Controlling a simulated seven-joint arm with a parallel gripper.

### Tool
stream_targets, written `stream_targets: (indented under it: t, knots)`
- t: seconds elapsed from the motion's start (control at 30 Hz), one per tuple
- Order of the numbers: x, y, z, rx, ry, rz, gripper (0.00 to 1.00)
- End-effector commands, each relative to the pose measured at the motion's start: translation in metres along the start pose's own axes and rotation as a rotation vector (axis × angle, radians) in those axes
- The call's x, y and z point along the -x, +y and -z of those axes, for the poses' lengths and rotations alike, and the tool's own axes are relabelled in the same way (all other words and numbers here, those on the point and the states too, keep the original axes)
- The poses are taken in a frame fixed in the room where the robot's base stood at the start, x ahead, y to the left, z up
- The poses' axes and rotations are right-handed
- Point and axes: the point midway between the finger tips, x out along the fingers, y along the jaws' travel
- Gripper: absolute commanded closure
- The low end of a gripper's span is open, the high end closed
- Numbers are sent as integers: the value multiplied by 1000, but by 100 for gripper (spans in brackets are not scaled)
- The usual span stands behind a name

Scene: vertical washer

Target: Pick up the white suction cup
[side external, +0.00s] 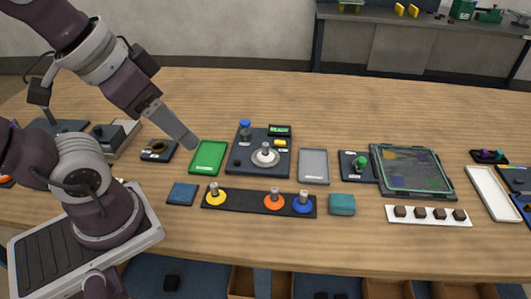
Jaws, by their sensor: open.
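The white suction cup (265,156), a white disc with a grey metal stem, stands upright on the dark square station (245,165) near the middle of the table. My gripper (189,140) is above the table to the left of the cup, near the top edge of the green tray (208,158). It is well apart from the cup. It is open, seen edge-on, and nothing shows between its fingers. Yellow (215,197), orange (274,202) and blue (302,205) suction cups stand on the black rack (245,203) in front of the station.
A grey tray (313,167) lies right of the station. A blue-topped knob (245,128) and a green display (279,131) sit on the station's back part. A teal block (342,204) is right of the rack. The table behind the station is clear.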

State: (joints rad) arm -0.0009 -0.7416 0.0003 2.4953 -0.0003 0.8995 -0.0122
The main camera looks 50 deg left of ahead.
Motion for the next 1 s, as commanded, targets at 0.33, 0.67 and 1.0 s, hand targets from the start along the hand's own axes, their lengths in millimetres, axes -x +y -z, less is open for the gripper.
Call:
stream_targets:
  t: [0.33, 0.67, 1.0]
  knots:
    - [-101, -32, 122, 924, -250, 131, 41]
    - [-260, -82, 146, 1668, -351, 413, 41]
    - [-306, -87, 122, 1708, -355, 433, 41]
